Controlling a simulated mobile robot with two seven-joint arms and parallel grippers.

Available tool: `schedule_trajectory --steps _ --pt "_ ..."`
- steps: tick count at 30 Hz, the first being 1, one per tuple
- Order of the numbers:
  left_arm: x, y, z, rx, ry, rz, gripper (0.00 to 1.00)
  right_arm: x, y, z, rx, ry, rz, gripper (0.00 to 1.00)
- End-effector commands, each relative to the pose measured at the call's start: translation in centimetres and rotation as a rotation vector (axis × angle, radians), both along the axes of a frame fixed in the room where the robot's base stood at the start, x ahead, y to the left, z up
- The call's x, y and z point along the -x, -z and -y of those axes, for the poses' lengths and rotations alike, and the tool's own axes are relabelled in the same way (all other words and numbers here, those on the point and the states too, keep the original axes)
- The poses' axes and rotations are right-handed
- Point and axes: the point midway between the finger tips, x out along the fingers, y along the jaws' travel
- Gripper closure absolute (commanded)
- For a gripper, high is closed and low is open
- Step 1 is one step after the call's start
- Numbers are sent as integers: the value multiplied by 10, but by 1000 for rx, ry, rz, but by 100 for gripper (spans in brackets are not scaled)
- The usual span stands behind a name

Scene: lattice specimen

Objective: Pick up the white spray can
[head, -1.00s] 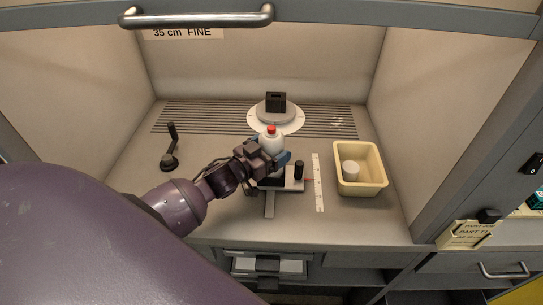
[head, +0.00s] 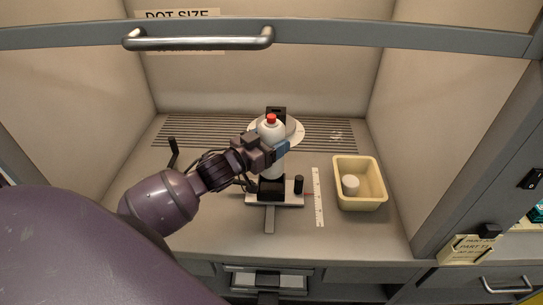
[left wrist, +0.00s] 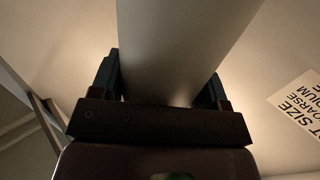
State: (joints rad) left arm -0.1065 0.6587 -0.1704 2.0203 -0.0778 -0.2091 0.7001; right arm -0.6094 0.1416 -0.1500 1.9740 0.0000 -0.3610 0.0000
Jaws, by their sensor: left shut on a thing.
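The white spray can (head: 271,165) with its red cap (head: 271,119) is upright above a small fixture (head: 290,199) with a black block. My left gripper (head: 269,150) is shut on the can around its middle, coming in from the left. In the left wrist view the can (left wrist: 178,45) is a large pale cylinder between the two fingers of the left gripper (left wrist: 162,88). I cannot tell exactly how far its bottom is from the fixture. My right gripper is in neither view.
A round white turntable (head: 293,131) with a black block is behind the can. A cream tray (head: 377,165) holding a white cup (head: 350,185) stands on the right. A ruler strip (head: 318,198) lies between fixture and tray. A black crank (head: 173,152) is on the left. A handled sash bar (head: 200,38) crosses above.

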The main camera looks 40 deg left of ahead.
Motion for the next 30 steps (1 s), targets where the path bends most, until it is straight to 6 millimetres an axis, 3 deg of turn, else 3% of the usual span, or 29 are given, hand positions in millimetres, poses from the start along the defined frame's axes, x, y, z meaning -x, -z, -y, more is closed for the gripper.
schedule_trajectory --steps 1,6,13,19,30 --pt "0 -16 0 -4 3 5 57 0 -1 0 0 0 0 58" --pt "0 -59 0 -4 3 5 57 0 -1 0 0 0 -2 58" --pt "0 -100 0 -2 2 3 57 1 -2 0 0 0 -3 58" --pt "0 -118 0 -1 0 1 57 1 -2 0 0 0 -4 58" --pt "0 -121 0 0 0 0 57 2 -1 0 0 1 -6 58"
